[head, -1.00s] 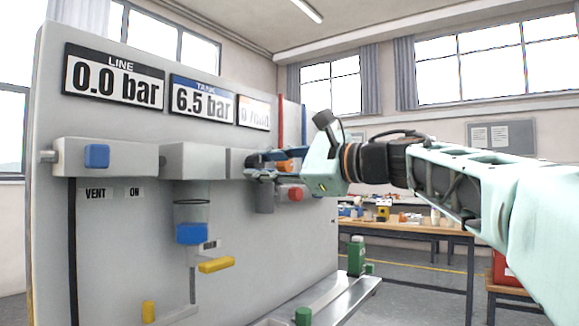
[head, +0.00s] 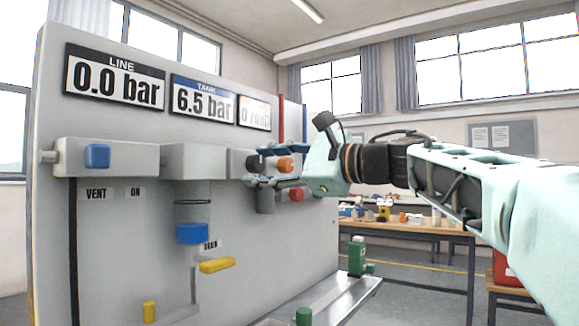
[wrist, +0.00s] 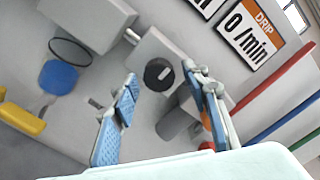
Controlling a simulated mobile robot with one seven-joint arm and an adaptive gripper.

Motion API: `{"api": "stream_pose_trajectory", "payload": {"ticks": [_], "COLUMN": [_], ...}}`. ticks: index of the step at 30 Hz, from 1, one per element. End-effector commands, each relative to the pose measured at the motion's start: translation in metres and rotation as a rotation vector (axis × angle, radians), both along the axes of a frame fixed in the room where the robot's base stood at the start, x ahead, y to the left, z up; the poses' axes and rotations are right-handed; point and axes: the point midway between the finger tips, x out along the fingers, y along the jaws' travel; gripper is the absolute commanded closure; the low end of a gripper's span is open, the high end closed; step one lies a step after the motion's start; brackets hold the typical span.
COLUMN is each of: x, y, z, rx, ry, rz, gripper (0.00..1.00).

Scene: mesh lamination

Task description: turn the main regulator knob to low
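A dark round knob with a white mark (wrist: 158,74) sits on the front of a grey block, and I take it for the main regulator knob. I read no low marking beside it. In the head view the dark knob (head: 256,163) shows between my fingers. My gripper (wrist: 164,80) is open, with blue-padded fingers spread either side of the knob in the wrist view. In the head view my gripper (head: 262,166) comes in from the right, one finger above the knob and one below. I see no finger touching the knob.
An orange knob (head: 286,164) and a red knob (head: 296,195) sit close by my gripper. A blue-capped bowl (head: 192,233) and a yellow handle (head: 216,265) are lower left. The displays read line 0.0 bar (head: 115,78) and tank 6.5 bar (head: 203,100).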

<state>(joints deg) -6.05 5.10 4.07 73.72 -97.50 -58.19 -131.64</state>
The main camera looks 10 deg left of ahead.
Motion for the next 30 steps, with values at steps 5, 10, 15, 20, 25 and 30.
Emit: {"api": "stream_pose_trajectory", "payload": {"ticks": [5, 10, 15, 20, 25, 30], "x": [-0.001, -0.01, -0.024, -0.036, -0.044, -0.046], "y": [-0.004, -0.026, -0.061, -0.089, -0.107, -0.111], "z": [0.001, 0.001, 0.001, 0.001, 0.0, 0.0], "rx": [0.001, 0.002, 0.002, 0.0, 0.0, 0.001], "ry": [0.0, -0.001, -0.001, -0.001, 0.0, 0.0], "rz": [-0.002, -0.004, -0.006, -0.003, -0.001, 0.001], "gripper": [0.58, 0.58, 0.58, 0.58, 0.58, 0.58]}}
